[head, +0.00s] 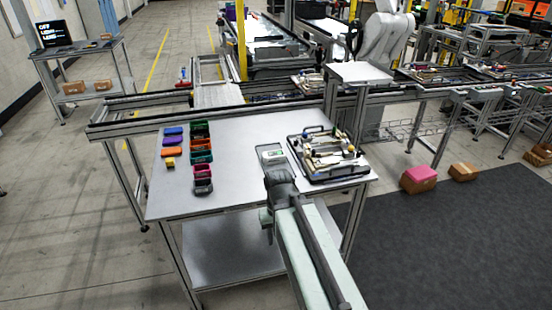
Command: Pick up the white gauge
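A small white object with a dark and green face, seemingly the white gauge (272,155), lies on the metal worktable (230,135), left of the pallet fixture. My arm reaches in from the bottom of the head view. My dark gripper (277,175) is just on the near side of the white object, over the table. The hand and wrist hide the fingertips, so I cannot tell whether they are open or touching it.
The pallet fixture (320,175) with several small parts stands right of my gripper. Several colored bins (201,155) stand in a column on the left, beside colored blocks (172,140). The table between bins and gripper is clear. Boxes (418,179) lie on the floor at right.

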